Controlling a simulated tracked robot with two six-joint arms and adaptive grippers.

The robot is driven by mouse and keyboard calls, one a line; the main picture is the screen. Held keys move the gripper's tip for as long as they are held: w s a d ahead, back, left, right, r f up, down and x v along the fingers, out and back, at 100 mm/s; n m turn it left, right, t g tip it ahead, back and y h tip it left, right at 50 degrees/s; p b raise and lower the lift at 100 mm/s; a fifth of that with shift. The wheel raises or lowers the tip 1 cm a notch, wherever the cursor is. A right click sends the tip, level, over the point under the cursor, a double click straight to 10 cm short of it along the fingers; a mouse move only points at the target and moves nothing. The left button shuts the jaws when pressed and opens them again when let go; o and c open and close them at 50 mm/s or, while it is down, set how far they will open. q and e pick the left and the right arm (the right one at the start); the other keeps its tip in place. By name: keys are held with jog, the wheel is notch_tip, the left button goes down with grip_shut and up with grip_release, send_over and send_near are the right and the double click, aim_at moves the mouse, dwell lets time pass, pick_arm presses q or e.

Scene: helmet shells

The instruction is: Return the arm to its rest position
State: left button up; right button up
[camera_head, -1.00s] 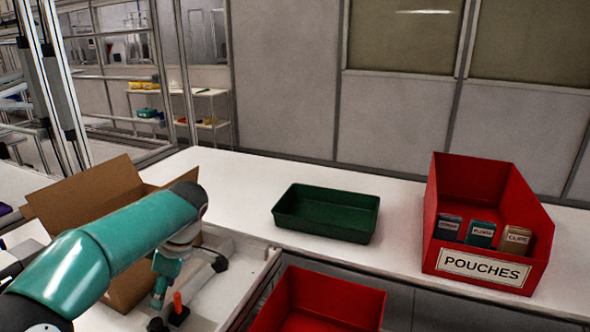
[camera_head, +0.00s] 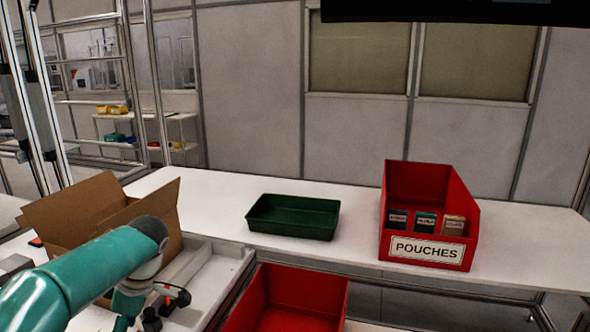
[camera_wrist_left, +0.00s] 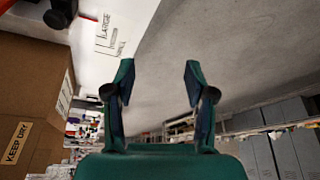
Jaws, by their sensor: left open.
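My left arm (camera_head: 90,275) comes in from the lower left in the head view, teal, with its wrist in front of an open cardboard box. Its gripper's fingers are hard to make out there. In the left wrist view the left gripper (camera_wrist_left: 160,85) is open, its two teal fingers apart with nothing between them. The cardboard box (camera_wrist_left: 30,95) is at the left of that view, apart from the fingers. My right gripper is not in view.
The open cardboard box (camera_head: 95,208) stands at the left. A green tray (camera_head: 293,232) sits on the white bench (camera_head: 225,195). A red POUCHES bin (camera_head: 458,210) holds three small packs (camera_head: 425,222). Another red bin (camera_head: 285,300) is in front, lower down. Bench space right of the POUCHES bin is clear.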

pick_arm(q)
jog(key=s+d+f+m+g+h, duration=0.1)
jog(key=s+d+f, duration=0.1)
jog(key=s+f, duration=0.35)
jog(key=s+d+f+m+g+h+p, duration=0.1)
jog(key=s+d+f+m+g, duration=0.1)
jog(key=f, duration=0.7)
jog(key=s+d+f+m+g+h, duration=0.1)
jog(key=s+d+f, duration=0.25)
jog(key=f, duration=0.45)
jog(key=s+d+f+m+t+h, duration=0.1)
jog(key=s+d+f+m+h, duration=0.3)
jog(key=s+d, duration=0.35)
jog(key=s+d+f+m+h, duration=0.2)
jog(key=s+d+f+m, duration=0.2)
jog(key=s+d+f, duration=0.3)
jog(key=w+m+t, duration=0.1)
jog(key=m+t, duration=0.1)
jog(key=w+a+m+t, duration=0.1)
jog(key=w+m+t, duration=0.1)
jog(key=m, duration=0.1)
jog(key=shift+w+f+t+y+p, duration=0.2)
jog(key=shift+t+y+p, duration=0.1)
jog(key=shift+p, duration=0.1)
jog(key=shift+a, duration=0.1)
